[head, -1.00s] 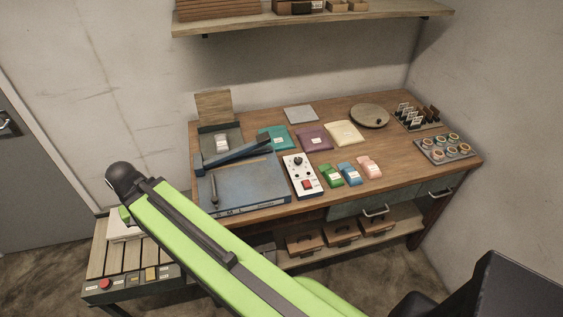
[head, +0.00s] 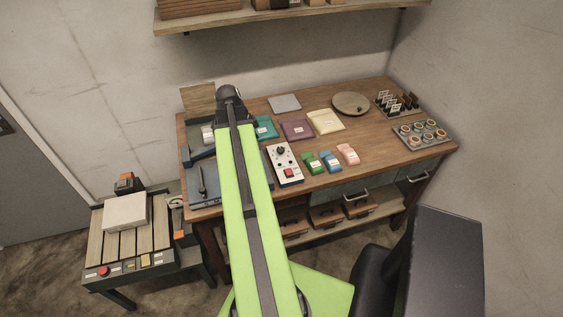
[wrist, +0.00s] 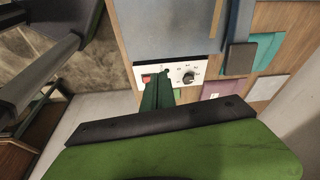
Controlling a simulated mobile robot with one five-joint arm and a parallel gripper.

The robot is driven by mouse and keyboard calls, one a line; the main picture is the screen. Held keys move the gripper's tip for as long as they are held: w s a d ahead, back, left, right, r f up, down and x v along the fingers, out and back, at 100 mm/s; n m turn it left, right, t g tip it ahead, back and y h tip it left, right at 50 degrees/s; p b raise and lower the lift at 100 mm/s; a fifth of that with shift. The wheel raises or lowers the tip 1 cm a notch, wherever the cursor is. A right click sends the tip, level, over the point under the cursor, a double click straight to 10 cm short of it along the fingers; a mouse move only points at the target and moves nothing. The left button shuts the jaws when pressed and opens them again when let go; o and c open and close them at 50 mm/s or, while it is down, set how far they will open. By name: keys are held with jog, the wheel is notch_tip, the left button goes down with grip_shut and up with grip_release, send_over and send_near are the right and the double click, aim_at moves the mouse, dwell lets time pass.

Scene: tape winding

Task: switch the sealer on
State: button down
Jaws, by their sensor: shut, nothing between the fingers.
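The white control box (head: 285,165) lies on the bench with a dark knob (head: 281,150) and a red switch (head: 289,173). It is beside the blue sealer (head: 204,187), which my arm partly covers in the head view. In the wrist view the box face (wrist: 171,72) shows the knob (wrist: 188,78) and part of the red switch (wrist: 146,78). My gripper (wrist: 163,73) is shut and empty, its dark green fingers in front of the box face between switch and knob. I cannot tell if they touch it. The head view does not show the fingers.
Green, blue and pink packets (head: 330,160) lie right of the box. Teal, purple and cream pouches (head: 297,129) lie behind it. A shelf (head: 290,17) hangs above. A slatted stand (head: 125,240) with a red button is at the left.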

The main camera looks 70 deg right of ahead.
jog(key=r+m, duration=0.1)
jog(key=m, duration=0.1)
send_over(288, 170)
jog(key=w+a, duration=0.2)
jog(key=w, duration=0.1)
jog(key=shift+s+y, duration=0.25)
jog(key=shift+y, duration=0.05)
jog(key=b+x, duration=0.8)
jog(key=x, duration=0.1)
jog(key=b+x, duration=0.4)
jog(key=shift+w+a+f+b, duration=0.2)
jog(key=shift+a+f+b, duration=0.05)
jog(key=shift+f+b, duration=0.1)
jog(key=shift+f, duration=0.15)
jog(key=shift+w+f+b, duration=0.15)
jog(key=shift+f+b, duration=0.45)
jog(key=shift+b, duration=0.35)
jog(key=shift+r, duration=0.3)
jog(key=shift+f, duration=0.1)
